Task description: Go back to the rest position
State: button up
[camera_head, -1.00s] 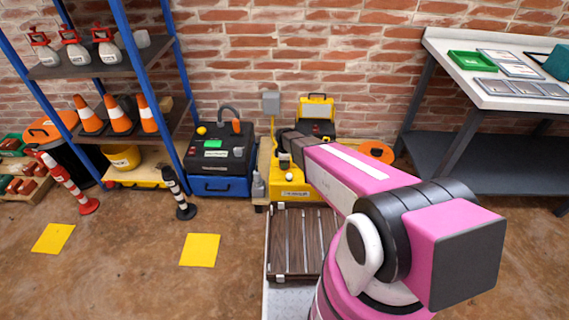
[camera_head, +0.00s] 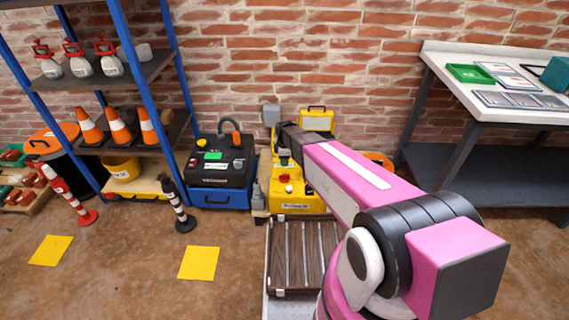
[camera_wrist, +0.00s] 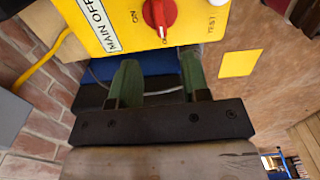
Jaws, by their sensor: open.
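In the wrist view my gripper (camera_wrist: 158,62) shows two green fingers spread apart on a dark bar, with nothing seen between them. Just beyond the fingertips is a yellow switch box (camera_wrist: 150,20) with a red knob (camera_wrist: 160,14) and the words MAIN OFF, ON and TEST. I cannot tell whether the fingers touch it. In the head view my pink arm reaches away toward the brick wall, over a yellow unit (camera_head: 300,203) with labels on its front. The gripper itself is hard to make out there.
A black and blue toolbox (camera_head: 224,160) stands left of the yellow unit. A blue-framed shelf (camera_head: 140,75) holds cones and canisters. A workbench (camera_head: 480,105) stands at right. A slatted brown panel (camera_head: 290,255) lies below the arm. Floor at left with yellow squares (camera_head: 198,262) is mostly open.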

dwell(0.4)
jog(key=s+d+r+m, duration=1.5)
jog(key=s+d+m, duration=0.2)
jog(key=s+d, duration=0.1)
jog(key=shift+s+d+r+m, duration=0.4)
jog(key=shift+d, duration=0.05)
